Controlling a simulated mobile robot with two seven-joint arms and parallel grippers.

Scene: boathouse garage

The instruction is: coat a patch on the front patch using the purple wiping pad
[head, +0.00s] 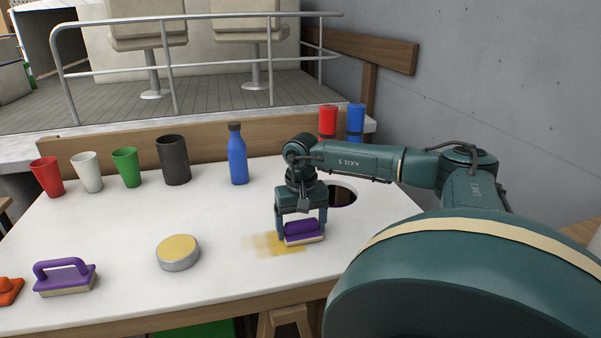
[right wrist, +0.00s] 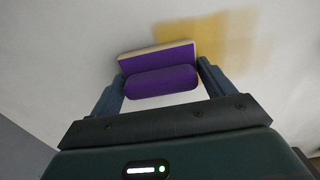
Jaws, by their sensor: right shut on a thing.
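My right gripper (head: 301,234) is shut on a purple wiping pad (head: 302,230) with a pale underside. The pad is down at the white table top, on the right part of a yellowish coated patch (head: 268,244); I cannot tell whether it touches. In the right wrist view the held pad (right wrist: 160,80) sits between the fingers, and the yellow patch (right wrist: 215,38) spreads beyond it. A second purple pad (head: 66,278) with a handle lies at the front left. A round tin with yellow content (head: 178,252) stands between them. My left gripper is not in view.
Red (head: 47,176), white (head: 88,171), green (head: 126,166) and dark grey (head: 173,160) cups and a blue bottle (head: 237,153) line the back. An orange object (head: 9,290) is at the left edge.

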